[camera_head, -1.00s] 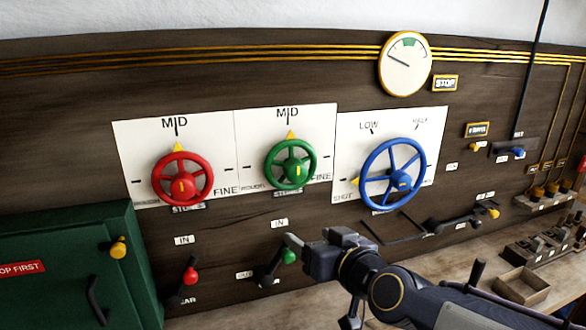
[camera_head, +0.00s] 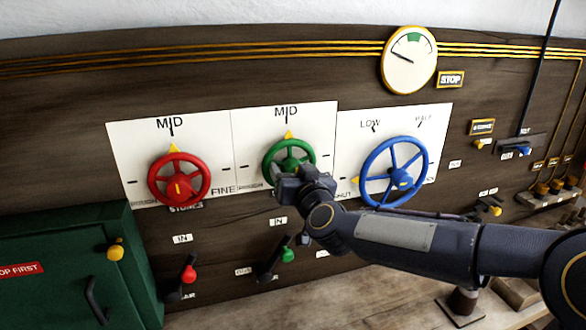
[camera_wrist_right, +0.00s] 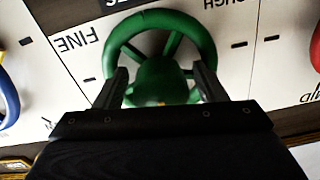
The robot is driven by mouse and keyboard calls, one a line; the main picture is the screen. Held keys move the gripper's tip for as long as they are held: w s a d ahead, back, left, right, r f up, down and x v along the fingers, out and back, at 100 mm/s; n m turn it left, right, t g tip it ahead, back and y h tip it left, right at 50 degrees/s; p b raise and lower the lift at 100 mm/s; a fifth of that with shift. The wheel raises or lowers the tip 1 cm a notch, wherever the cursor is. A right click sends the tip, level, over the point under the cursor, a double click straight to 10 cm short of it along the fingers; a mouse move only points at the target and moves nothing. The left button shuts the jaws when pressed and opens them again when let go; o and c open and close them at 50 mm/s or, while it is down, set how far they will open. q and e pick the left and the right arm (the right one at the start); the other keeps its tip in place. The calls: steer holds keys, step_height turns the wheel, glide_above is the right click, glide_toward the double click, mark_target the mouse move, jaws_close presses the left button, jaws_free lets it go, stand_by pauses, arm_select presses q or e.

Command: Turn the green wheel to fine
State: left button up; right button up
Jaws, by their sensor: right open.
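The green wheel (camera_head: 290,150) is on the middle white panel, its yellow pointer (camera_head: 288,134) at the top by the MID mark. My right gripper (camera_head: 284,177) is in front of the wheel's lower part and hides it in the head view. In the right wrist view, the green wheel (camera_wrist_right: 193,30) fills the top middle, with the FINE label beside it on the left. My right gripper (camera_wrist_right: 160,82) is open there, its two fingers on either side of the green hub, apart from each other. Whether they touch the wheel cannot be told. My left gripper is not in view.
The red wheel (camera_head: 179,180) is on the left panel, and the blue wheel (camera_head: 393,172) on the right panel, close to my right arm. A green-knobbed lever (camera_head: 287,255) and a red-knobbed lever (camera_head: 189,274) are below. A green cabinet (camera_head: 60,235) stands at left.

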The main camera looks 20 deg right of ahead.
steer(key=c, duration=1)
steer(key=m+b, duration=0.2)
steer(key=m, duration=0.1)
steer(key=shift+f, duration=0.15)
steer(key=m+b, duration=0.3)
steer(key=m, duration=0.2)
steer(key=shift+a, duration=0.1)
steer(key=m+b, duration=0.2)
steer(key=m, duration=0.4)
steer(key=shift+b, duration=0.3)
steer(key=shift+m+b, duration=0.7)
steer(key=shift+m, duration=1.3)
